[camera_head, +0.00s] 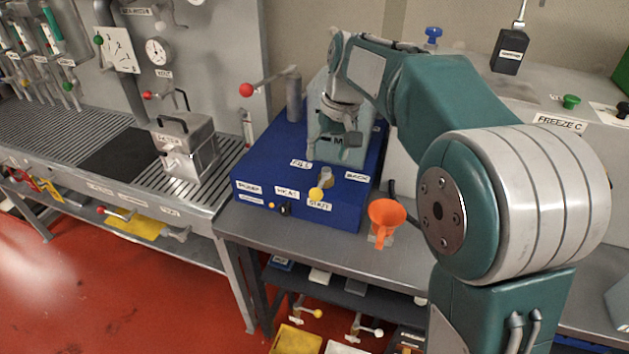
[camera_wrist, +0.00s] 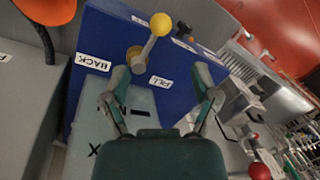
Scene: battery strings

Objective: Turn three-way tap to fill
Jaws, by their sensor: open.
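The three-way tap sits on the blue box (camera_head: 260,172), with a short metal lever ending in a yellow ball (camera_head: 317,194). The lever points toward the box's front edge, near a front label. In the wrist view the yellow ball (camera_wrist: 160,24) is beyond my fingertips. The FILL label (camera_head: 301,164) and BACK label (camera_head: 356,177) lie on either side of the tap. My gripper (camera_wrist: 162,82) is open and empty, pointing down at the tap. The tap's pivot shows between the fingers, closer to the left one; contact cannot be told. In the head view my gripper (camera_head: 338,150) is just behind the tap.
An orange funnel (camera_head: 386,213) stands right of the blue box. A red-ball lever (camera_head: 247,90) rises behind the box's left side. A metal box with a handle (camera_head: 186,150) stands on the left slatted bench. A grey FREEZE C unit (camera_head: 545,105) is at the right.

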